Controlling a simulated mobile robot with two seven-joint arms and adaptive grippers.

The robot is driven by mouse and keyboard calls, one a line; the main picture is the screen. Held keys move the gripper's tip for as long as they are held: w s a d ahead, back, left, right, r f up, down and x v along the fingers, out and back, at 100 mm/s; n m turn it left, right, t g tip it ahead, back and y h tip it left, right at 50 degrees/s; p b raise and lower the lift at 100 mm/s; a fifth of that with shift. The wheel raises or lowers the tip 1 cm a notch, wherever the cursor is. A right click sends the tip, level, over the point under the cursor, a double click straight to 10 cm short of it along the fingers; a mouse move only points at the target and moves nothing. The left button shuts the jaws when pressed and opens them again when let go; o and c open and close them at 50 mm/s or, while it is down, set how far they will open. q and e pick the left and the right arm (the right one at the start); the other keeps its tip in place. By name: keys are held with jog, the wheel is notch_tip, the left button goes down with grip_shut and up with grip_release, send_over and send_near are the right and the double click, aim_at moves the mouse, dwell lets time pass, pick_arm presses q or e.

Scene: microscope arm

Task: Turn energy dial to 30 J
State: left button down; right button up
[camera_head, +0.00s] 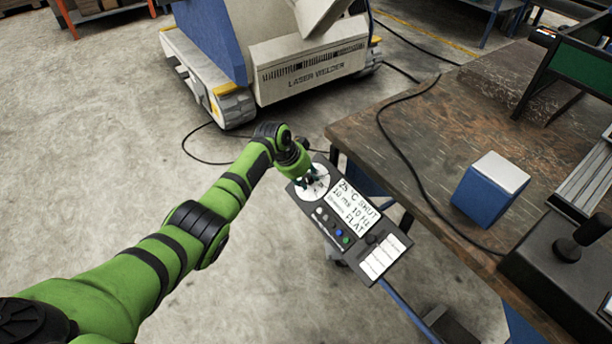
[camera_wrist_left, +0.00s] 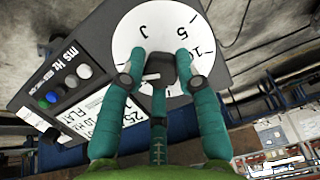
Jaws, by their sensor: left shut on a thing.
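The energy dial shows as a white round disc (camera_head: 313,194) on the upper left corner of a dark control panel (camera_head: 342,246). In the left wrist view the disc (camera_wrist_left: 140,38) carries a "J", a "5" and further marks partly hidden by a finger. A dark knob (camera_wrist_left: 162,68) sits at its middle. My left gripper (camera_head: 312,178) reaches down onto the dial from above. In the left wrist view its teal fingers (camera_wrist_left: 156,70) are shut on the knob, one on each side. Which mark the knob points to cannot be told. My right gripper is not in view.
The panel has a text display (camera_head: 354,206), small buttons and white labels. A brown workbench (camera_head: 440,135) stands right of it, with a blue and white box (camera_head: 490,188) and a black cable on top. A laser welder unit (camera_head: 310,70) stands behind on the floor.

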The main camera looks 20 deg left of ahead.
pick_arm(q)
jog(key=shift+s+a+f+m, duration=0.1)
jog(key=shift+s+f+m, duration=0.15)
jog(key=shift+f+m, duration=0.05)
jog(key=c, duration=0.9)
grip_release()
jog(key=shift+w+r, duration=0.1)
jog(key=shift+w, duration=0.05)
jog(key=shift+r, duration=0.15)
jog(key=shift+a+r, duration=0.15)
jog(key=shift+r, duration=0.4)
jog(key=v, duration=1)
jog(key=shift+s+r, duration=0.25)
jog(key=shift+s, duration=0.15)
jog(key=shift+f, duration=0.15)
